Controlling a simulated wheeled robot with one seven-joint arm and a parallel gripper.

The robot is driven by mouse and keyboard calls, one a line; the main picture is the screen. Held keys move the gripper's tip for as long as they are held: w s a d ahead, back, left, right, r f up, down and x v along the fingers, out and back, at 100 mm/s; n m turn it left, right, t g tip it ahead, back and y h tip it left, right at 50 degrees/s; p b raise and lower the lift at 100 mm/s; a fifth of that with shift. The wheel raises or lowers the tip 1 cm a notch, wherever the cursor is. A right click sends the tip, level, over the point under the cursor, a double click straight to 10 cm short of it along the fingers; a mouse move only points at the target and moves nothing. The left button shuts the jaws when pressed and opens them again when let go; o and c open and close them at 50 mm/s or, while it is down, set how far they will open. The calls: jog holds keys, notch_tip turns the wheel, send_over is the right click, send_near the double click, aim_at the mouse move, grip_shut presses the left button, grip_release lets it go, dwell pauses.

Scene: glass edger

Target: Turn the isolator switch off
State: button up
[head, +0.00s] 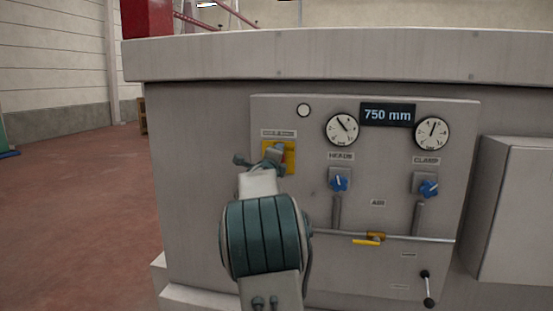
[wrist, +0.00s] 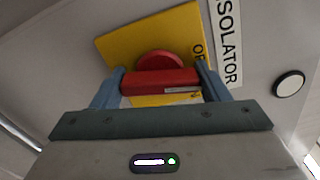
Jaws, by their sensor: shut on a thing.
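The isolator switch has a yellow square plate (head: 290,150) on the upper left of the machine's grey panel in the head view. In the wrist view the yellow plate (wrist: 180,40) carries a round red knob with a red bar handle (wrist: 160,82). A label beside it reads "ISOLATOR", and part of another word shows on the plate's right edge. My gripper (wrist: 160,86) is shut on the red handle, one finger at each end of it. In the head view my gripper (head: 273,156) and wrist cover most of the switch.
Two round gauges (head: 341,129) flank a display (head: 387,114) reading 750 mm. Blue knobs (head: 340,184), a pipe with a yellow lever (head: 367,241) and a black-knobbed lever (head: 427,288) lie right of my arm. A grey box (head: 515,210) projects at the right. Open floor (head: 80,210) lies left.

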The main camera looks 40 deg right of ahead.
jog(key=shift+n+p, duration=0.35)
jog(key=shift+n, duration=1.25)
jog(key=o, duration=1)
jog(key=shift+c, duration=0.2)
jog(key=b+v, duration=0.3)
jog(key=v, duration=1.1)
